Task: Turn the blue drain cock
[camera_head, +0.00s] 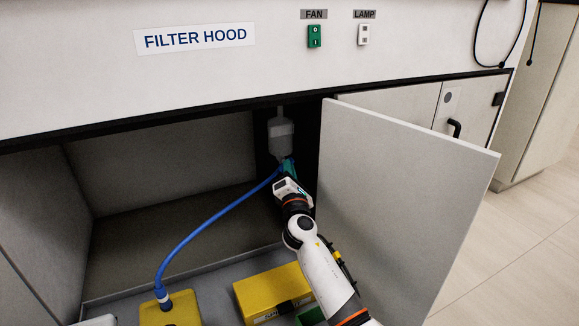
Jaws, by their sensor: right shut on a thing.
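A pale bottle-like vessel (281,138) hangs inside the open cabinet under the hood. A blue hose (210,218) runs from just below it down to the left. My right gripper (287,168) reaches up to the outlet under the vessel, its fingers shut on the blue drain cock there. The cock itself is small and mostly hidden by the fingers, so its angle cannot be told. My left gripper is not in view.
An open cabinet door (400,205) stands close to the right of my arm. A yellow container (170,310) takes the hose's lower end. A yellow box (270,293) sits beside it. The cabinet's left interior is empty. Green FAN (314,36) and white LAMP (363,34) switches are above.

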